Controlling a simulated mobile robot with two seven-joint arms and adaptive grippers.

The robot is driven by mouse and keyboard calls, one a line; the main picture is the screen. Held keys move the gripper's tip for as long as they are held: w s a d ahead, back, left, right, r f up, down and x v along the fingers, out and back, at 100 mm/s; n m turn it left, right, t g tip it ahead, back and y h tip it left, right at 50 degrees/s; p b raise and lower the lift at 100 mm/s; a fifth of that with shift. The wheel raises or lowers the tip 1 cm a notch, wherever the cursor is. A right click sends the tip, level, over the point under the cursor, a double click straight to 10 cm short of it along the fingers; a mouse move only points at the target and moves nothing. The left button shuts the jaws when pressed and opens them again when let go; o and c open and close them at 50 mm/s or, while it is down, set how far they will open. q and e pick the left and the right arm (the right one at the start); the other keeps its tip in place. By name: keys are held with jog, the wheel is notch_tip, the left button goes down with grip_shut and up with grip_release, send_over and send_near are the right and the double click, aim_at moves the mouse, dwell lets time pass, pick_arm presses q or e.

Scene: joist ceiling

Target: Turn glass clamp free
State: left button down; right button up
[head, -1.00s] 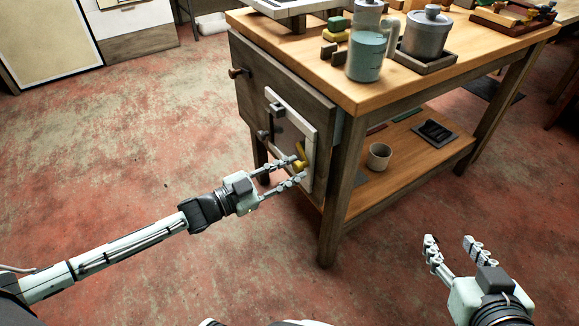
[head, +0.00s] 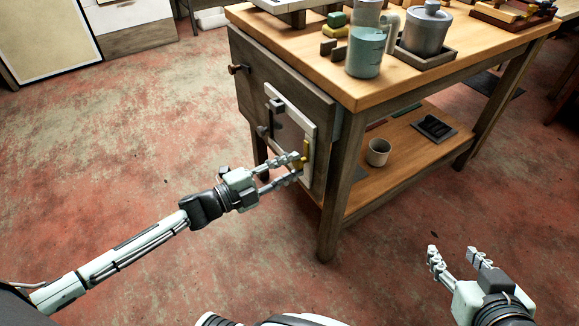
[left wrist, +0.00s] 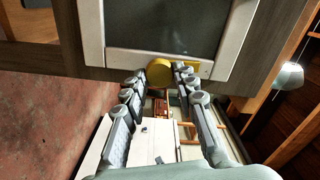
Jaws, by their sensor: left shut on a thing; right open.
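The glass clamp is a small yellow piece (head: 305,151) on the pale frame (head: 312,132) set in the dark end panel of the workbench. It now looks roughly upright along the frame's edge. My left gripper (head: 296,164) is at the clamp with its fingers shut on it. In the left wrist view, the rounded yellow clamp (left wrist: 160,71) shows between the fingertips (left wrist: 160,80), against the frame's pale rail beside a dark pane (left wrist: 165,27). The fingers partly hide the clamp. My right gripper (head: 452,252) is open and empty over the floor at the lower right.
The workbench (head: 365,95) carries a teal-grey container (head: 366,52), a lidded pot (head: 427,30) and small blocks. A cup (head: 378,152) and a dark tray (head: 435,128) sit on its lower shelf. A bench leg (head: 335,205) stands right of the frame. Floor on the left is clear.

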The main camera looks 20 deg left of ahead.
pick_arm(q)
jog(key=shift+m, duration=0.5)
jog(key=c, duration=1.2)
grip_release()
jog(key=shift+s, duration=0.1)
jog(key=v, duration=1.2)
